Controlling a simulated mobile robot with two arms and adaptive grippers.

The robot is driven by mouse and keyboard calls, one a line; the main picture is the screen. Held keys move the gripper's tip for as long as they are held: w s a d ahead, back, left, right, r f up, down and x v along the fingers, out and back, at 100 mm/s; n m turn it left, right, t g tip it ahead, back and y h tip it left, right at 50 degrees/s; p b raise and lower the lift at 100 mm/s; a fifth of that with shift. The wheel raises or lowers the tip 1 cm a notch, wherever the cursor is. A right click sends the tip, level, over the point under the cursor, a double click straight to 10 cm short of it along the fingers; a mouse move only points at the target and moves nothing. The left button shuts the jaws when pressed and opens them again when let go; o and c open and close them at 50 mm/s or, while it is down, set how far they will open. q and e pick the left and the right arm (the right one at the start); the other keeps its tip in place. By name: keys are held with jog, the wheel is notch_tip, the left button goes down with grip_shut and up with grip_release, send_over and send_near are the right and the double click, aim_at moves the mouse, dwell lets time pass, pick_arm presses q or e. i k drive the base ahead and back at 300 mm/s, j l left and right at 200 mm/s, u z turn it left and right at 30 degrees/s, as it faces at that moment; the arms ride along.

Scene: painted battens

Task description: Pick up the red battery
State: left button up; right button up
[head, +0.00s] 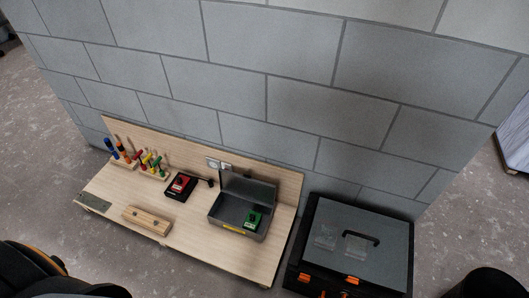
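The red battery (181,182) is a small red block on or in a black holder, which looks like a charger (189,190), on the wooden workbench (190,229). It stands left of the open grey metal box (229,219). A similar green battery (253,219) sits inside that box. Neither of my grippers shows. Dark parts at the bottom left and bottom right edges look like my own arms.
A wooden rack of colored-handled tools (143,163) stands at the bench's back left. A wooden block (147,220) lies near its front edge. A large black and grey toolbox (357,243) stands right of the bench. A grey block wall rises behind.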

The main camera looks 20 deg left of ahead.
aim_at(181, 182)
jog(key=u, duration=1.5)
jog(key=z, duration=0.3)
jog(key=i+j+z, duration=0.15)
jog(key=z, duration=0.2)
jog(key=i+j+z, duration=0.1)
jog(key=j+z, duration=0.3)
jog(key=i+j+z, duration=0.1)
jog(key=z, duration=0.25)
jog(key=i+j+z, duration=0.1)
jog(key=j, duration=0.5)
jog(key=i+j+z, duration=0.1)
jog(key=j, duration=0.45)
jog(key=i+j, duration=0.1)
jog(key=j, duration=0.5)
jog(key=z, duration=0.05)
